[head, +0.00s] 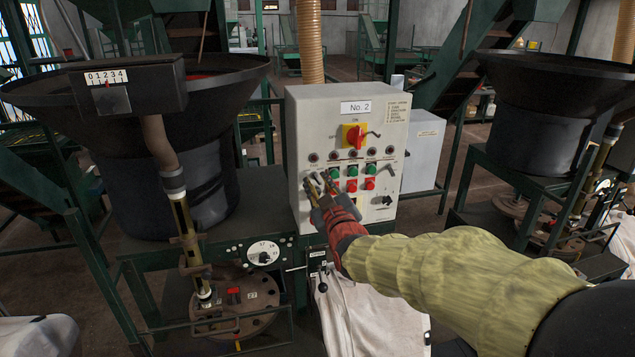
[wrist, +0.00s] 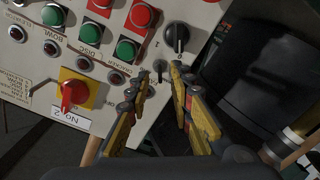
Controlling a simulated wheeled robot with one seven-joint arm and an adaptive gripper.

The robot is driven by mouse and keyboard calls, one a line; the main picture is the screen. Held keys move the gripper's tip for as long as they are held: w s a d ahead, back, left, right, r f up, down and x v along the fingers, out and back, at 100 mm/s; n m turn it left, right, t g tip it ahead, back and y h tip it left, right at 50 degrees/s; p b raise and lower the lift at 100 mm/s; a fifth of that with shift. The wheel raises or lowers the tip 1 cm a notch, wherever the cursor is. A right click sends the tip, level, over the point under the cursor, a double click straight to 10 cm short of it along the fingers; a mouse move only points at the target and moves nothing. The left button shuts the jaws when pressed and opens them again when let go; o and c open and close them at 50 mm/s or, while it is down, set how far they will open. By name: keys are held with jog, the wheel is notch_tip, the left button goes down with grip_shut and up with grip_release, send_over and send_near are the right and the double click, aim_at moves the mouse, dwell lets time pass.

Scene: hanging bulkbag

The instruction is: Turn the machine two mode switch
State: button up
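The grey control panel (head: 340,110) labelled No. 2 stands in the middle of the head view. It also fills the upper left of the wrist view (wrist: 35,85), turned upside down. A black rotary knob (wrist: 176,38) sits on the panel near its edge in the wrist view. A small dark switch (wrist: 160,69) lies closer to my fingertips. I cannot read which is the mode switch. My gripper (head: 318,184) is at the panel's lower left, and its open, empty fingers (wrist: 160,73) point at the small switch and knob. In the head view it hides this area.
A red-and-yellow main switch (head: 354,136), indicator lamps, green buttons (head: 352,171) and red buttons (head: 370,183) crowd the panel. A large black hopper (head: 190,150) with a scale box stands left. A white bulk bag (head: 365,320) hangs below the panel.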

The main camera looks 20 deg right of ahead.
jog(key=shift+w, duration=0.75)
jog(key=shift+c, duration=1.3)
grip_shut()
